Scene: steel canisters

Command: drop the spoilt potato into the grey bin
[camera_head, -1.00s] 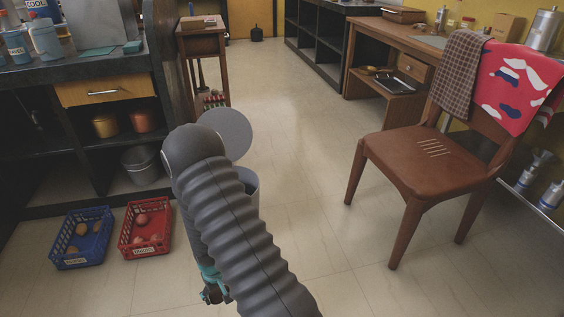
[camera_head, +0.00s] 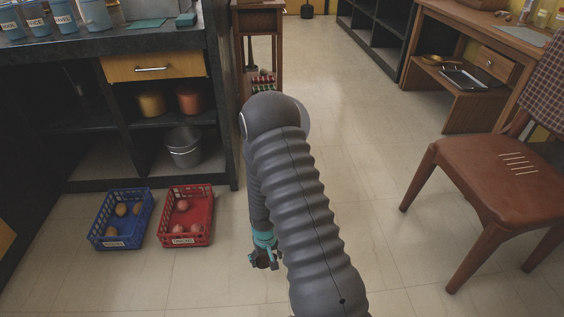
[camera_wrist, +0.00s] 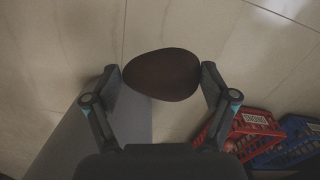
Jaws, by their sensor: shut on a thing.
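My gripper (camera_wrist: 162,82) is shut on a dark reddish-brown oval potato (camera_wrist: 162,75), with one finger at each end of it. In the head view my gripper (camera_head: 265,262) hangs low above the floor, and the potato in it is too small and dark to make out. A flat grey shape at the lower left of the wrist view cannot be identified for sure.
A blue crate (camera_head: 96,238) and a red crate (camera_head: 208,230) with round produce stand on the floor at left. A metal bucket (camera_head: 184,147) sits in the dark shelf unit. A brown chair (camera_head: 500,168) stands at right. The floor between is clear.

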